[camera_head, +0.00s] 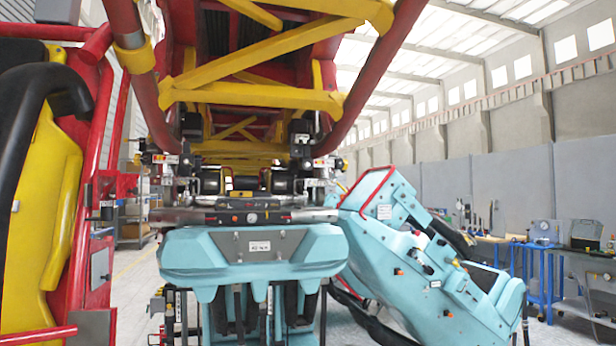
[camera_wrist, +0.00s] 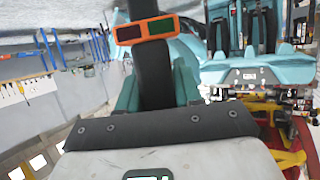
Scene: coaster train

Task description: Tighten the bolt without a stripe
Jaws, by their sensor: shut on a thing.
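A teal train car front (camera_head: 262,262) hangs under the track with a white label that seems to read "42 N·m". Above it, a metal crossbar (camera_head: 232,216) carries small dark and reddish heads and a round dial. They are too small to tell which has a stripe. In the wrist view, turned upside down, the car front (camera_wrist: 243,76) is at right. My gripper (camera_wrist: 152,100) shows as a grey housing with a dark screwed plate, shut on a black bar-like tool (camera_wrist: 153,72) with an orange two-window box (camera_wrist: 146,29). The tool touches no bolt that I can see.
A tilted teal body (camera_head: 430,262) with several small knobs stands right of the car. A yellow-and-red seat structure (camera_head: 45,200) is close at left. Red and yellow track beams (camera_head: 250,95) are overhead. A workbench with blue frames (camera_head: 545,270) stands far right.

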